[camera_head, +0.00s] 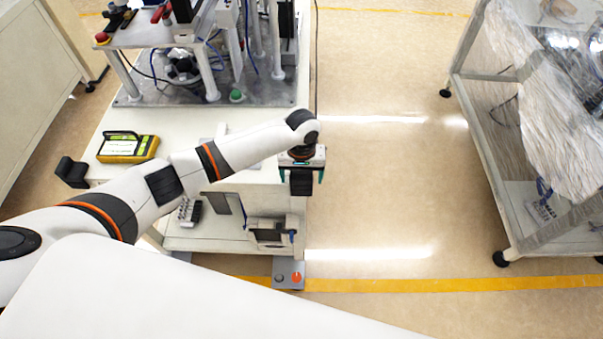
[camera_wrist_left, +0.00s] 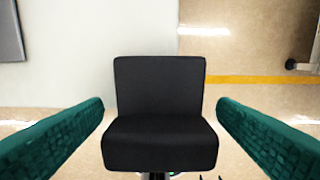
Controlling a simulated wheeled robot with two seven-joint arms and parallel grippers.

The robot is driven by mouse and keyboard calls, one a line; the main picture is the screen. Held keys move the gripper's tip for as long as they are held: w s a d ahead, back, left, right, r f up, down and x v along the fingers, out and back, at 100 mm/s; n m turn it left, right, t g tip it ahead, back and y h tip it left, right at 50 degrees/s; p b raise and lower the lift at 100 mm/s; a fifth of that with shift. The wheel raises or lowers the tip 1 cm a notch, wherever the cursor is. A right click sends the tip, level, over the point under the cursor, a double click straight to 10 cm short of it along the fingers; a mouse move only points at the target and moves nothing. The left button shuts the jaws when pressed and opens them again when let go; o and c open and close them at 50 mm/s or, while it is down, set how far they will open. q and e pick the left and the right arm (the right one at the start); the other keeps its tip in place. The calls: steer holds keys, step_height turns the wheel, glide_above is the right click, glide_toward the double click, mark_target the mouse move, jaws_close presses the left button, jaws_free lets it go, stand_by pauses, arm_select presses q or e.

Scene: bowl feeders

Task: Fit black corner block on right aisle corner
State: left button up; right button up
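The black corner block (camera_head: 301,184) is at the near right corner of the white table (camera_head: 251,172), on the side facing the open aisle. In the left wrist view the block (camera_wrist_left: 160,100) covers the corner, with the white tabletop behind it and floor to its right. My left gripper (camera_head: 302,175) is above it with its green-teal fingers spread, one on each side. Both fingers (camera_wrist_left: 160,118) show apart from the block, with gaps beside it. How the block seats on the corner underneath is hidden. My right gripper is out of view.
Another black corner block (camera_head: 72,172) sits on the table's near left corner. A yellow device (camera_head: 128,147) lies on the tabletop, with a machine behind it. The aisle floor (camera_head: 385,190) is clear up to a wrapped cart (camera_head: 500,190) at right.

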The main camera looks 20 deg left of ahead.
arm_select(q)
steer(key=shift+r, duration=0.15)
step_height(320, 180, up, 12)
stand_by(0.5)
steer(key=shift+f, duration=0.25)
